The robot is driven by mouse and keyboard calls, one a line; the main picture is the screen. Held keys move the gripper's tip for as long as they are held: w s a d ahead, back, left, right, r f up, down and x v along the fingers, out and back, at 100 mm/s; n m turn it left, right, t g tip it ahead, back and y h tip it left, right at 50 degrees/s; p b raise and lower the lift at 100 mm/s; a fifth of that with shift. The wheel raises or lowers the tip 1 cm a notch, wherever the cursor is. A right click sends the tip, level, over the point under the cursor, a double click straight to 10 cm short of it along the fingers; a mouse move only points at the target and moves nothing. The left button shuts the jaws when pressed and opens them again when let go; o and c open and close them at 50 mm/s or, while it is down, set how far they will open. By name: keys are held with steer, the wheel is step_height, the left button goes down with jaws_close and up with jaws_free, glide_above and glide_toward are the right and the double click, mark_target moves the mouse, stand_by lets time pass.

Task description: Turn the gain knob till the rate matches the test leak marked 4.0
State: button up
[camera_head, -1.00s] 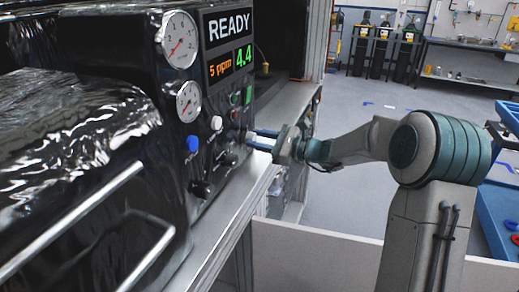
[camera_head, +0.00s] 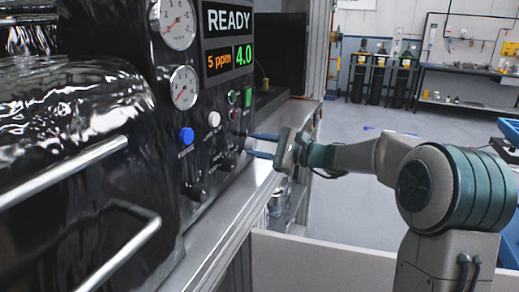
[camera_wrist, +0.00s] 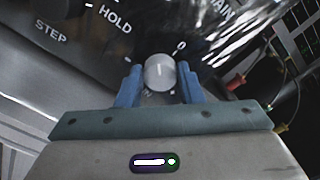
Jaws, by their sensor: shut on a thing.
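The gain knob (camera_wrist: 160,72) is a light grey round knob with a white pointer line, on the dark panel. My gripper (camera_wrist: 160,78) is shut on it, one blue finger on each side. The pointer line stands roughly upright in the wrist view. The partly cut-off lettering "AIN" shows above it. In the head view my gripper (camera_head: 254,147) reaches the panel from the right, and its fingers partly hide the knob (camera_head: 249,143). The display (camera_head: 229,44) reads READY, 5 ppm in orange and 4.0 in green.
Two round gauges (camera_head: 178,23) sit left of the display. A blue knob (camera_head: 186,135), a white knob (camera_head: 214,118) and black handles (camera_head: 198,192) are on the panel near my gripper. A metal ledge (camera_head: 225,215) runs below. Cables (camera_wrist: 270,85) hang at the right in the wrist view.

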steer(key=o, duration=0.9)
steer(key=shift+o, duration=0.2)
steer(key=shift+d, duration=0.1)
steer(key=v, duration=1.3)
steer(key=shift+d, duration=0.35)
steer(key=shift+s, duration=0.1)
